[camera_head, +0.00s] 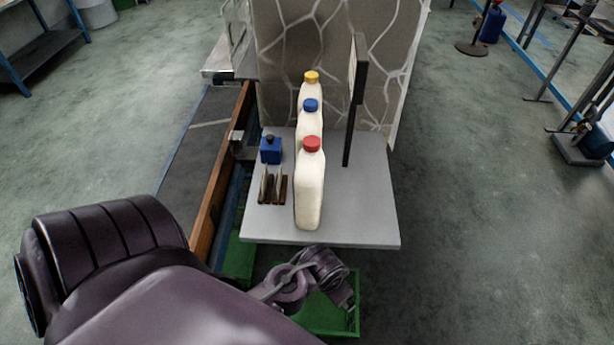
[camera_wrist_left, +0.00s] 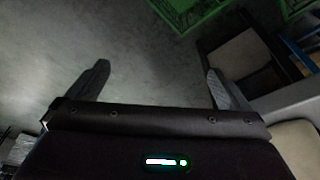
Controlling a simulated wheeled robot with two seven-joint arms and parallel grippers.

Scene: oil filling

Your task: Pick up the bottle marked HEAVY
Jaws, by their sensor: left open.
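Three cream bottles stand upright in a row on the grey table. The red-capped bottle (camera_head: 310,185) is nearest, the blue-capped bottle (camera_head: 310,118) is behind it, and the yellow-capped bottle (camera_head: 311,83) is farthest. No HEAVY marking can be read on any of them. My left arm comes in from the lower left in the head view and ends below the table's front edge. My left gripper (camera_wrist_left: 155,88) is open and empty in the left wrist view, with floor between its fingers. My right gripper is not in view.
The grey table (camera_head: 365,220) also holds a blue container (camera_head: 270,150), a small brown rack (camera_head: 272,189) and an upright dark panel (camera_head: 355,100). A patterned board (camera_head: 285,45) stands behind. A green crate (camera_head: 345,318) sits below the front edge.

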